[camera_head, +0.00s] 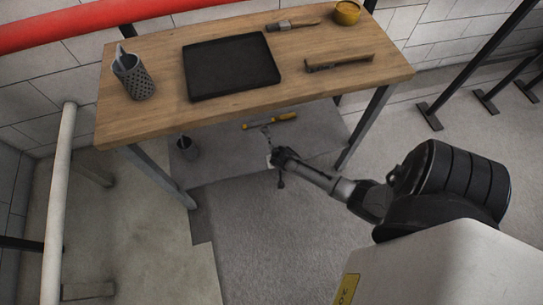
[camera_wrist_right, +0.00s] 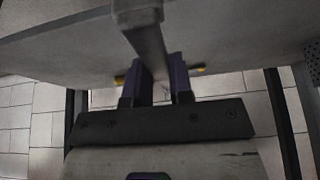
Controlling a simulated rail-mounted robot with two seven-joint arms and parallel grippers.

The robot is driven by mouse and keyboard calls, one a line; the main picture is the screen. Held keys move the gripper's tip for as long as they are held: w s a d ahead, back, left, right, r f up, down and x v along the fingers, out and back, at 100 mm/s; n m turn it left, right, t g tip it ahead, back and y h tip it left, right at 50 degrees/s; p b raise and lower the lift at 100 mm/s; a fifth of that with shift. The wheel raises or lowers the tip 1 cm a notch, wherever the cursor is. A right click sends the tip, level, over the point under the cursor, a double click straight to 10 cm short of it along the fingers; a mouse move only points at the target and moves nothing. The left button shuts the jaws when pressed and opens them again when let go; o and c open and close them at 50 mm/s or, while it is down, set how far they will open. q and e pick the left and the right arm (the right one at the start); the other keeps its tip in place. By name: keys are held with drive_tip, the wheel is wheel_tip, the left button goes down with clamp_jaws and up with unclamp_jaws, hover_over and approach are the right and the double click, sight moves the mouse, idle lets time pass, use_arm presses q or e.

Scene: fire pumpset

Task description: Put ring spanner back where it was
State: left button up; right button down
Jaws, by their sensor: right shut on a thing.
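My right gripper (camera_head: 274,158) reaches in from the right, low in front of the table and near the front edge of its lower shelf. It is shut on a grey metal bar, which I take to be the ring spanner (camera_wrist_right: 146,38). In the right wrist view, the bar sits between the two dark purple fingers of the gripper (camera_wrist_right: 163,80) and extends toward the top of the picture. In the head view, the spanner is small and its ring ends are hard to make out. My left gripper is not in view.
The lower shelf (camera_head: 225,167) holds a yellow-handled tool (camera_head: 284,117) and a dark cup (camera_head: 187,148). The wooden tabletop (camera_head: 165,112) above carries a black tray (camera_head: 230,67), a mesh cup (camera_head: 133,77), a yellow pot (camera_head: 347,13) and two tools. Table legs (camera_head: 366,127) flank the shelf.

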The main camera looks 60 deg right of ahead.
drive_tip(key=w+d+f+b, duration=0.2)
drive_tip(key=w+d+f, duration=0.1)
drive_tip(key=shift+w+b, duration=0.3)
drive_tip(key=shift+b, duration=0.05)
wheel_tip(320, 180, down, 4)
drive_tip(key=b, duration=0.3)
drive_tip(key=shift+r, duration=0.15)
drive_tip(key=shift+f, duration=0.2)
drive_tip(key=c, duration=1)
unclamp_jaws()
